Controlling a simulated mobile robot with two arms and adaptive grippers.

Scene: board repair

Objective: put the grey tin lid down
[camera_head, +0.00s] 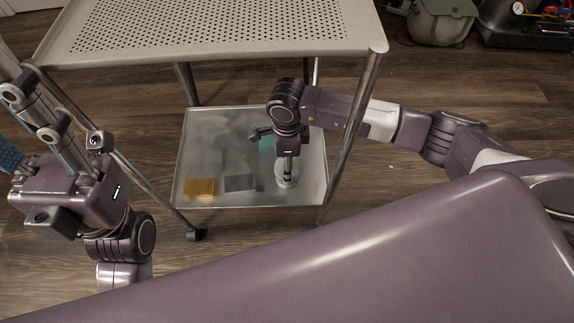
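My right gripper (286,168) reaches straight down over the lower shelf of a metal cart. A round pale grey thing (285,182), which looks like the tin lid, is directly under its fingertips, at or close to the shelf surface. The fingers are small and partly hidden by the wrist, so I cannot tell whether they grip it. A flat grey square piece (240,183) lies on the shelf to its left. My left gripper is at the left edge, away from the cart's lower shelf; its fingers point up and its fingertips are not clearly shown.
The cart's lower shelf (205,140) has a raised rim and also holds a yellow block (199,187) and a teal item (267,144). The perforated top shelf (110,58) and the cart legs (352,125) surround my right arm. A bag (440,22) stands behind.

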